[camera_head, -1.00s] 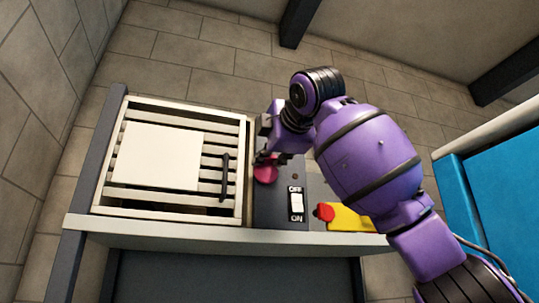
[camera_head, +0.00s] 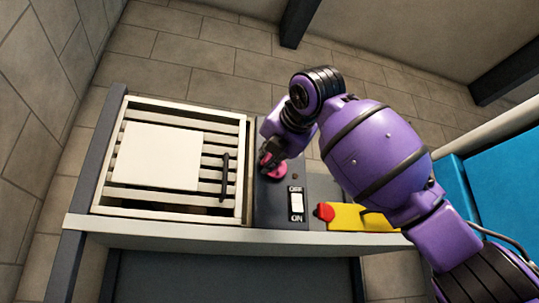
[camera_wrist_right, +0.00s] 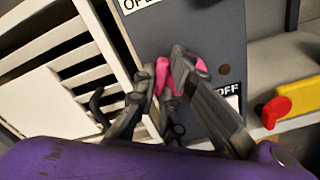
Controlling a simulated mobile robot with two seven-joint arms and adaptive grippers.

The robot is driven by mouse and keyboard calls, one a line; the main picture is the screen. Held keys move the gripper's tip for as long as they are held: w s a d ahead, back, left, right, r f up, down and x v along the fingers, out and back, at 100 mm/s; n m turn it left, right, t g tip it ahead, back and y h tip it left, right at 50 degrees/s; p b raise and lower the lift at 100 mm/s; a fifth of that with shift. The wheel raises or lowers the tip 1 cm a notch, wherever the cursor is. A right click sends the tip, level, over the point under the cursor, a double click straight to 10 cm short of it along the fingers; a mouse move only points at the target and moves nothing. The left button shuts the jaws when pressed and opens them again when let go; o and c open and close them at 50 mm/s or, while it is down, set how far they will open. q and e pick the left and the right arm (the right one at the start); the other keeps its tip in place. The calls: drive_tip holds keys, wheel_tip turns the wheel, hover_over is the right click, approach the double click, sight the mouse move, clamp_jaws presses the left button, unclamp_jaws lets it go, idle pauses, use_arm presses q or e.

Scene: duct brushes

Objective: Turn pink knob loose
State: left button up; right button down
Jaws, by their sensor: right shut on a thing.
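The pink knob (camera_head: 279,172) sits on the dark grey control panel (camera_head: 268,208), right of the slatted white grille. My right gripper (camera_head: 268,158) reaches it from above and hides part of it in the head view. In the right wrist view the fingers of my right gripper (camera_wrist_right: 162,85) are shut on the pink knob (camera_wrist_right: 164,78), one on each side of it. My left gripper is not in view.
A white OFF/ON switch (camera_head: 296,203) is just below the knob on the panel. A red knob (camera_head: 325,212) on a yellow block (camera_head: 365,217) lies to the right. The slatted grille (camera_head: 225,150) with a dark handle (camera_head: 225,176) stands close on the left. A blue surface (camera_head: 505,190) is at the far right.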

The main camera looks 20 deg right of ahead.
drive_tip(key=n, duration=0.5)
drive_tip(key=shift+f+n, duration=0.1)
drive_tip(key=shift+n, duration=0.3)
idle(0.4)
drive_tip(key=c, duration=1.8)
unclamp_jaws()
drive_tip(key=shift+s, duration=0.1)
drive_tip(key=s, duration=1.2)
drive_tip(key=shift+d, duration=0.2)
drive_tip(key=shift+w, duration=0.1)
